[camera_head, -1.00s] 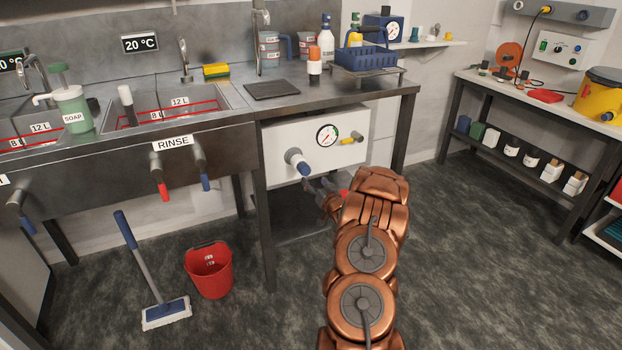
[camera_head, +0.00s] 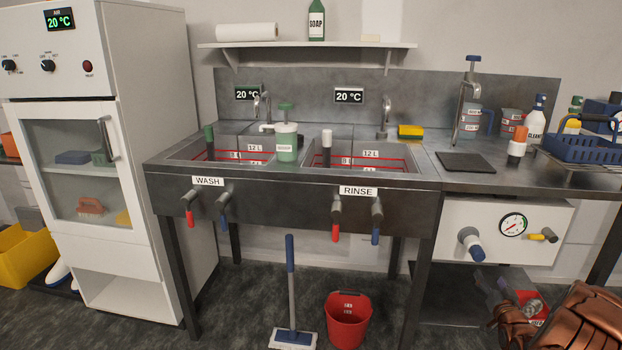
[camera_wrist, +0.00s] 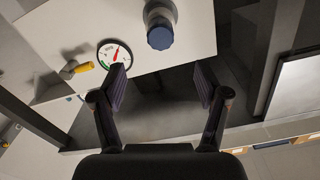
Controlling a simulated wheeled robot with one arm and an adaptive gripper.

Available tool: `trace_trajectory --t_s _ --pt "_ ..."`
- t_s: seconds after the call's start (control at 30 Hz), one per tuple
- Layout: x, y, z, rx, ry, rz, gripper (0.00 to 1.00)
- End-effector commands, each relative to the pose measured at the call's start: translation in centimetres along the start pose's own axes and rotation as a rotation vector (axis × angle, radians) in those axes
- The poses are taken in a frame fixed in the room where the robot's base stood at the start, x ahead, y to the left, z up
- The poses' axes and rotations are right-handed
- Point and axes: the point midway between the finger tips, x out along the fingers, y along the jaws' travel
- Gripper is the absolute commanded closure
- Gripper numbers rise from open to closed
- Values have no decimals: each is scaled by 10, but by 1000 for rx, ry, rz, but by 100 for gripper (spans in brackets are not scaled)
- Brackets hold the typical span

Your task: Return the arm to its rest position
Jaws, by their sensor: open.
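My gripper (camera_wrist: 161,90) shows in the wrist view with its two dark fingers spread wide and nothing between them. Past the fingertips are a white box with a round gauge (camera_wrist: 114,56), a blue-capped knob (camera_wrist: 160,37) and a small yellow handle (camera_wrist: 82,67). In the head view my copper-coloured arm is partly visible in the lower right corner, low in front of the bench. The gripper's fingers cannot be made out there.
The white box (camera_head: 485,213) hangs under the steel counter at right. A red bucket (camera_head: 348,320) and a mop (camera_head: 291,290) stand on the floor below the sinks. A white cabinet (camera_head: 150,150) stands at left. A rack with a blue basket (camera_head: 585,147) sits on the counter.

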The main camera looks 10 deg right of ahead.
Motion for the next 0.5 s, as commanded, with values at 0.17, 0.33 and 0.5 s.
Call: trace_trajectory --t_s 0.17,0.33,0.5 --pt "10 -26 -1 -24 -74 4 26" --pt "17 -68 -3 -72 -213 21 26" --pt "9 -112 -1 -120 -364 37 26"
